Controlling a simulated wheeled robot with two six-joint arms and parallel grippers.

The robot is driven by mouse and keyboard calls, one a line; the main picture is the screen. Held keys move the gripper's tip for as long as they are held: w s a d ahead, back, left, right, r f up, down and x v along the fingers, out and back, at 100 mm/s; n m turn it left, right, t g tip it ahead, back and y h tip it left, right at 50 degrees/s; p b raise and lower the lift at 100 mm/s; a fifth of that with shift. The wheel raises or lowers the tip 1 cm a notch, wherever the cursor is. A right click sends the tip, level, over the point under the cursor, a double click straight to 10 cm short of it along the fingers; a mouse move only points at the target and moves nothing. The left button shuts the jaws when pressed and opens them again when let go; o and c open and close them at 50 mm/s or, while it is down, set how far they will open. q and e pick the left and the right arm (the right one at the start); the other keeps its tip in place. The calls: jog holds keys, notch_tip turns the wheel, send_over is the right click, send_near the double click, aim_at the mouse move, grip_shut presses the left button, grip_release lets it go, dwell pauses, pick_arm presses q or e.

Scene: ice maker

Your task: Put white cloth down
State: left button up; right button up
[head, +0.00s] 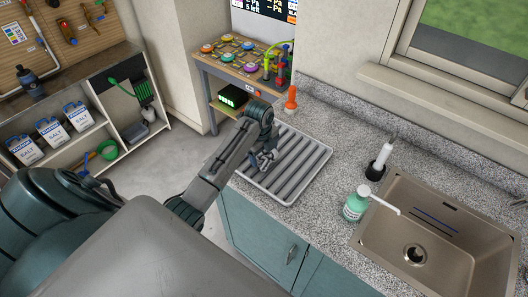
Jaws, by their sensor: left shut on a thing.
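My left gripper (264,158) is low over the left part of a grey ribbed tray (307,170) on the speckled counter. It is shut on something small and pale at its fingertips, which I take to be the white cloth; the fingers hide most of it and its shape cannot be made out. I cannot tell whether it touches the tray. No other white cloth shows. My right gripper is not in view.
An orange bottle-shaped thing (291,98) stands behind the tray. A green soap bottle (355,204), a white-handled brush in a dark holder (376,169) and a steel sink (470,222) are to the right. The counter (341,138) between tray and brush is clear.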

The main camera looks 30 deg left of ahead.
aim_at(263, 155)
pick_arm(q)
jog(key=shift+f, duration=0.1)
jog(key=o, duration=0.9)
jog(key=r+b, duration=0.1)
jog(key=r, duration=0.2)
jog(key=r+b, duration=0.2)
jog(key=r, duration=0.1)
jog(key=shift+s+a+r, duration=0.1)
jog(key=shift+s+r, duration=0.05)
jog(key=shift+s, duration=0.05)
jog(key=r+p, duration=0.1)
jog(key=r, duration=0.1)
jog(key=r+p, duration=0.1)
jog(key=r, duration=0.1)
jog(key=r+p, duration=0.1)
jog(key=r, duration=0.1)
jog(key=shift+s, duration=0.35)
jog(key=shift+f, duration=0.15)
